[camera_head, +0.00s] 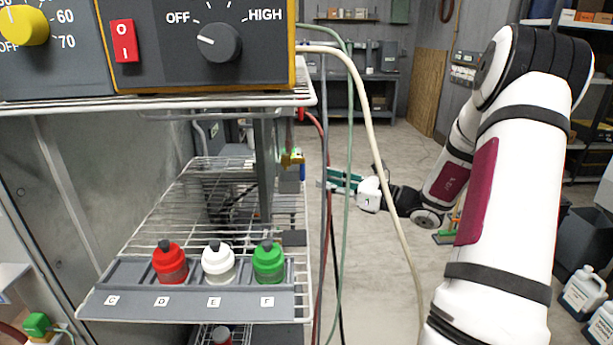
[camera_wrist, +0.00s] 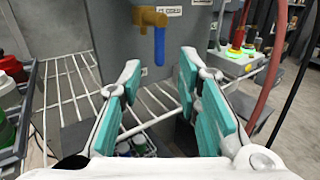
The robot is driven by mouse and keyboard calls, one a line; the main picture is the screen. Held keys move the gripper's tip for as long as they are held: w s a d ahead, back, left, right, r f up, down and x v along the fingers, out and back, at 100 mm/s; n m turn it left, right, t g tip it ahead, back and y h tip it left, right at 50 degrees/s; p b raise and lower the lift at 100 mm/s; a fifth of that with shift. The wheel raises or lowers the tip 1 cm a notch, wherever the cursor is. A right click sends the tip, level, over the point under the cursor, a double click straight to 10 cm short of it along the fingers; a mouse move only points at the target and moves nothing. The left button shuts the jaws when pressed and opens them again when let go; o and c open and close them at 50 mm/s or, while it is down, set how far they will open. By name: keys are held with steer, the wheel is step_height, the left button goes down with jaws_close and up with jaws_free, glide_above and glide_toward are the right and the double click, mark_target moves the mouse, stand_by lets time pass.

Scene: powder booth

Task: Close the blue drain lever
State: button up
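The blue drain lever (camera_wrist: 159,46) hangs straight down from a brass valve (camera_wrist: 152,18) on a grey panel in the wrist view. In the head view the brass valve (camera_head: 292,159) and a sliver of the blue lever (camera_head: 302,172) show beyond the wire shelf. My gripper (camera_wrist: 160,66) is open, with teal pads spread apart and nothing between them. The lever appears between the fingertips in the wrist view, farther off and apart from them. In the head view my gripper (camera_head: 326,180) is right of the valve, with a gap between.
A wire shelf (camera_head: 190,205) holds a grey rack with red, white and green capped bottles. Hoses (camera_head: 350,130) hang between the shelf and my arm. A red hose (camera_wrist: 272,65) is at the right in the wrist view. Open floor lies behind my gripper.

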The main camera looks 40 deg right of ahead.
steer(key=x, duration=0.7)
steer(key=shift+c, duration=0.6)
jaws_close()
